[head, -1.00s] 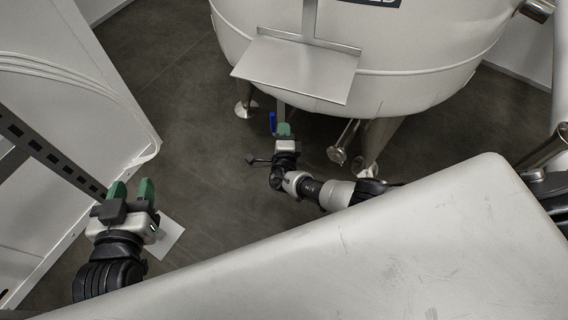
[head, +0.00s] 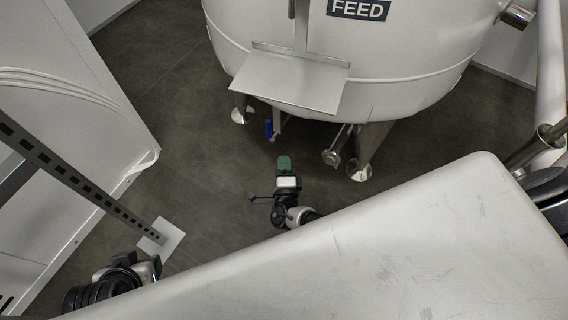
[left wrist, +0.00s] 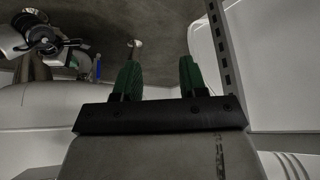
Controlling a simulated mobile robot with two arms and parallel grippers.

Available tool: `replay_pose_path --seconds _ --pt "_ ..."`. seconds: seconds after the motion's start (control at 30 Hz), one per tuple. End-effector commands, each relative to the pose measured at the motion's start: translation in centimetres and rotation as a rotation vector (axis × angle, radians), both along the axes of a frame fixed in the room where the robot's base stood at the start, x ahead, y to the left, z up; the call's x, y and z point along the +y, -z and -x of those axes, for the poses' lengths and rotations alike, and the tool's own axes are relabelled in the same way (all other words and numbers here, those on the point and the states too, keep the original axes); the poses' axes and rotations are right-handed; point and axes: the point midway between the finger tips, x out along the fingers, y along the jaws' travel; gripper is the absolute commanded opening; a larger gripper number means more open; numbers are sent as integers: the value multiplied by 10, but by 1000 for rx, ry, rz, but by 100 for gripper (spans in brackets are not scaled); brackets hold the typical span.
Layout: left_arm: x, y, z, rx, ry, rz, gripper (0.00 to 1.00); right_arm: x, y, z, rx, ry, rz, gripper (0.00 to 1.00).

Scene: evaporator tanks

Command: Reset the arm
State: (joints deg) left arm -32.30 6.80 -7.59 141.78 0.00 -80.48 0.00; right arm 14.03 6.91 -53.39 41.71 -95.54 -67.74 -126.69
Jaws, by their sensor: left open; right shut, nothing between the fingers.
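My right gripper (head: 284,163) is shut and empty, its green fingers together, over the floor in front of the feed tank (head: 400,65). It is apart from the blue valve handle (head: 268,129) under the tank. My left gripper (head: 156,264) is low at the left in the head view, mostly hidden behind its own wrist and my pale body. In the left wrist view the left gripper (left wrist: 160,76) shows its two green fingers spread apart, with nothing between them. The blue handle (left wrist: 98,68) also shows there, small, left of the fingers.
A metal shelf (head: 290,82) juts from the tank's front. Tank legs (head: 368,145) and a pipe stub (head: 337,150) stand below it. A slotted metal post (head: 75,180) on a floor plate (head: 162,238) and a white cabinet (head: 60,100) are at the left. The dark floor between is open.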

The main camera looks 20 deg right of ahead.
Motion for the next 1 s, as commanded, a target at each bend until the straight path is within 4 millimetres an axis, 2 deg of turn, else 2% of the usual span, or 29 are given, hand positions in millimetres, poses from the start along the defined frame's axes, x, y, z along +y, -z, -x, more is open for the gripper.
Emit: replay_pose_path --seconds 0.23,0.8,0.87,0.93,1.0 --pt "4 3 12 75 -6 -16 42 3 0 10 -1 1 -1 0" --pt "4 3 12 74 -5 -15 42 4 0 10 -1 4 -10 0" --pt "4 3 12 74 -5 -15 42 4 0 13 -6 20 -56 0" --pt "4 3 12 74 -5 -15 42 4 -1 20 -19 65 -176 0" --pt "4 3 12 74 -5 -15 42 3 -2 30 -48 144 -377 0"
